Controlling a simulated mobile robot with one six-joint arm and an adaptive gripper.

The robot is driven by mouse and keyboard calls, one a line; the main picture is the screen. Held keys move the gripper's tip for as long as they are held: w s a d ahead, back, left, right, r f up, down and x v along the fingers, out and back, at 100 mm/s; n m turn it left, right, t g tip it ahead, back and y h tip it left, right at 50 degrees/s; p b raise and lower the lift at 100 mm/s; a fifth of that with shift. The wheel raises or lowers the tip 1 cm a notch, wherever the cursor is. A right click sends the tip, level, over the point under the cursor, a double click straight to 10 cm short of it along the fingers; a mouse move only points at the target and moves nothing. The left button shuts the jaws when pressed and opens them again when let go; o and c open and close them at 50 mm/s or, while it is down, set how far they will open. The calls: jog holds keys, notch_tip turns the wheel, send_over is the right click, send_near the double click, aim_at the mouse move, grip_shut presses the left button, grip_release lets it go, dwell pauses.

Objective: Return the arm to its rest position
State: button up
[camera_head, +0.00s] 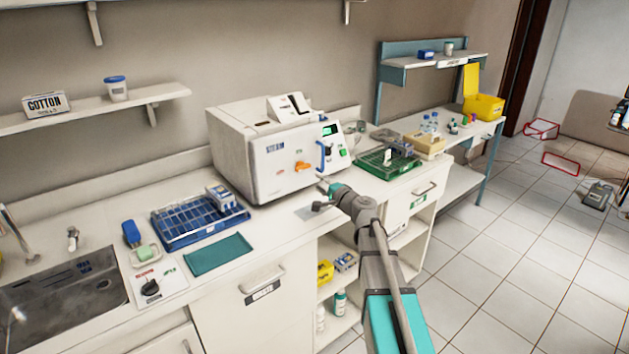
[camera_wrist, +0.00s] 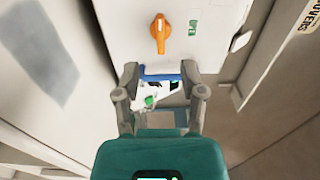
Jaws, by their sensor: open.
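My arm (camera_head: 377,250) reaches over the counter edge from the lower right. My gripper (camera_head: 325,187) is low in front of the white steam sterilizer (camera_head: 246,158). In the wrist view my gripper (camera_wrist: 158,82) has its two grey fingers apart with nothing visibly clamped. A blue handle (camera_wrist: 156,70) and a green button (camera_wrist: 150,101) show between and beyond the fingers. The sterilizer's orange knob (camera_wrist: 160,33) is just above them; it also shows in the head view (camera_head: 301,167). I cannot tell how far the fingertips are from the front panel.
A blue rack (camera_head: 185,238) and a teal cloth (camera_head: 218,254) lie left on the counter. A green tray (camera_head: 375,170) is to the right of the sterilizer. A sink (camera_head: 70,300) is far left. Open shelves with bottles (camera_head: 340,302) are below.

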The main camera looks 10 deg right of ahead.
jog(key=shift+s+d, duration=0.1)
jog(key=shift+s, duration=0.1)
dwell(0.3)
jog(key=s+a+f+n+g+p, duration=0.2)
jog(key=s+a+f+n+g, duration=0.25)
jog(key=s, duration=0.25)
jog(key=s+a+f+n+g+p, duration=0.3)
jog(key=s+a+n+g, duration=0.2)
jog(key=s+a, duration=0.15)
jog(key=s+d+f+n+g+h+p, duration=0.1)
jog(key=s+d+g+h, duration=0.2)
jog(key=s, duration=0.5)
jog(key=s+d+f+n+g+h+p, duration=0.1)
jog(key=s+d+n+g+h+p, duration=0.1)
jog(key=s, duration=0.6)
jog(key=d+g+h, duration=0.1)
jog(key=g+h, duration=0.1)
jog(key=shift+s+f+h, duration=0.3)
dwell(0.5)
